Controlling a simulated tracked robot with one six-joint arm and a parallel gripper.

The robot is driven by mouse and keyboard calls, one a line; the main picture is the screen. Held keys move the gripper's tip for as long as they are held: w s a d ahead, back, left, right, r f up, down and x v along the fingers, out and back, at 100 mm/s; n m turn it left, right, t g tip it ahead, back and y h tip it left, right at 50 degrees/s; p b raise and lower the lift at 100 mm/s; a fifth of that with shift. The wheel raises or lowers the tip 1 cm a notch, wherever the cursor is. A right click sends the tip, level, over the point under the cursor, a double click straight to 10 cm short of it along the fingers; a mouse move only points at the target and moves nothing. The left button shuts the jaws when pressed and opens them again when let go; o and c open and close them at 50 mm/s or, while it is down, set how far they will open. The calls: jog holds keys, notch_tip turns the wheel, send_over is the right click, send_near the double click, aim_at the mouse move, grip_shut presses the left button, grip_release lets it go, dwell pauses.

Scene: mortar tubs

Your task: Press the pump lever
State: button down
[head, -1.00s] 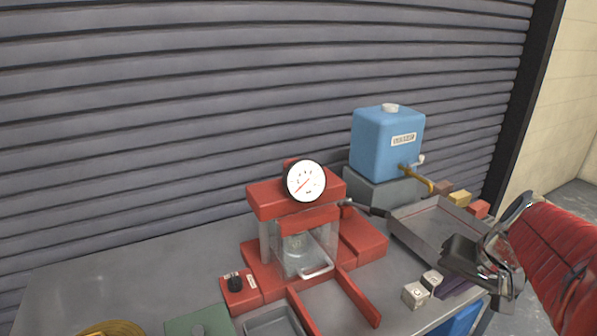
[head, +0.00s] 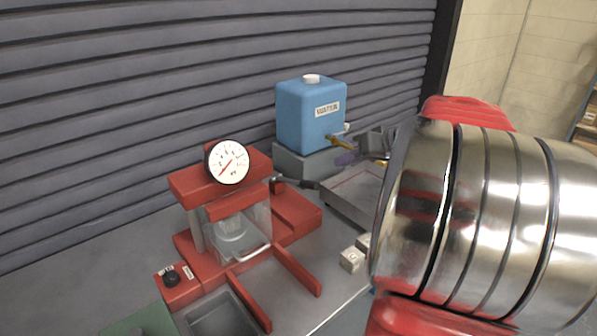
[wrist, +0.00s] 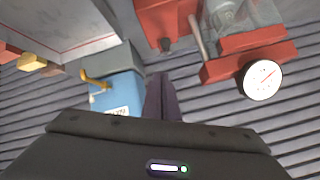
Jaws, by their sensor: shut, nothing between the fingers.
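The red press (head: 225,215) stands on the bench with a round white gauge (head: 228,162) on its top; both show in the wrist view too. The pump lever (head: 305,184), a thin rod with a dark grip, sticks out to the right from the press's side in the head view. In the wrist view, a dark stub (wrist: 165,45) by the red base may be its end. My gripper (head: 346,158) is shut and empty, beside the water tank's tap, up and right of the lever and apart from it in the picture. Its purple-dark fingers (wrist: 162,88) show in the wrist view.
A blue water tank (head: 310,115) with a brass tap (head: 338,141) stands on a grey block behind the lever. A metal tray (head: 350,200) lies right of the lever. A pale cube (head: 351,260) sits near the bench edge. A ribbed shutter stands behind.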

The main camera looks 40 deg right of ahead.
jog(key=r+n, duration=0.1)
jog(key=w+n, duration=0.1)
jog(key=shift+w+a+r+n+t, duration=0.2)
jog(key=shift+a+r+n+t, duration=0.1)
jog(key=shift+a+r, duration=0.05)
jog(key=shift+f, duration=0.1)
jog(key=w+f, duration=0.2)
jog(key=w+a+f, duration=0.1)
jog(key=w+f, duration=0.1)
jog(key=f, duration=0.1)
jog(key=w+f, duration=0.3)
jog(key=shift+a+f, duration=0.2)
jog(key=shift+s+f, duration=0.15)
jog(key=shift+f, duration=0.25)
